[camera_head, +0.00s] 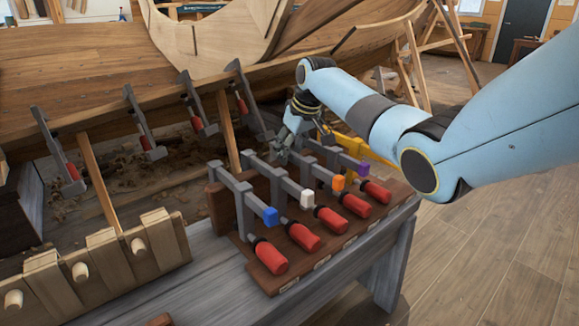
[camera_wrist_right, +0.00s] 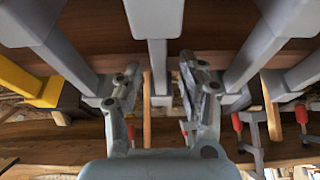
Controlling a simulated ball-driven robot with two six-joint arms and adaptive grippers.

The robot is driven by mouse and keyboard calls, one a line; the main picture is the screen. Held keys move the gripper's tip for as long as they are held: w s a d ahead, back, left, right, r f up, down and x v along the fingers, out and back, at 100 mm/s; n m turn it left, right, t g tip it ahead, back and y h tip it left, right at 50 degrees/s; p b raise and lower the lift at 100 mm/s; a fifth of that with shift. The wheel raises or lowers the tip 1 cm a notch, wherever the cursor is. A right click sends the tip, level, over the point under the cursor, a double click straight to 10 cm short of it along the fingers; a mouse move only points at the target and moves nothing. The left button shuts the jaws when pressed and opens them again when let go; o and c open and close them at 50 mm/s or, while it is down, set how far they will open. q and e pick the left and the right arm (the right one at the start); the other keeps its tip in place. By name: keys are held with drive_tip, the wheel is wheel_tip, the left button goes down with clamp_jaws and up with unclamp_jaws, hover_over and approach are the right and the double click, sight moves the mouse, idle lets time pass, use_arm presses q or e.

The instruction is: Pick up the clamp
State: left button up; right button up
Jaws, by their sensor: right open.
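A row of clamps with red handles stands in a wooden rack (camera_head: 330,248) on the bench. Coloured tips mark a blue-tipped clamp (camera_head: 271,216), a white-tipped clamp (camera_head: 307,199), an orange-tipped clamp (camera_head: 339,183) and a purple-tipped clamp (camera_head: 362,168). A yellow clamp (camera_head: 356,148) is at the far end, partly hidden. My right gripper (camera_head: 297,150) is open at the back of the row. In the right wrist view, its fingers (camera_wrist_right: 158,80) lie either side of a grey clamp bar (camera_wrist_right: 157,65), with gaps visible. That clamp's coloured tip is out of this view. My left gripper is not visible.
Several more clamps (camera_head: 143,125) hang along the wooden hull (camera_head: 80,80) behind. A wooden block with round pegs (camera_head: 95,265) stands at the left. Neighbouring clamp bars (camera_wrist_right: 252,50) stand close to the fingers. The floor (camera_head: 500,215) at right is clear.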

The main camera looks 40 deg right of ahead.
drive_tip(key=shift+f, duration=0.2)
idle(0.3)
clamp_jaws()
drive_tip(key=shift+r, duration=0.1)
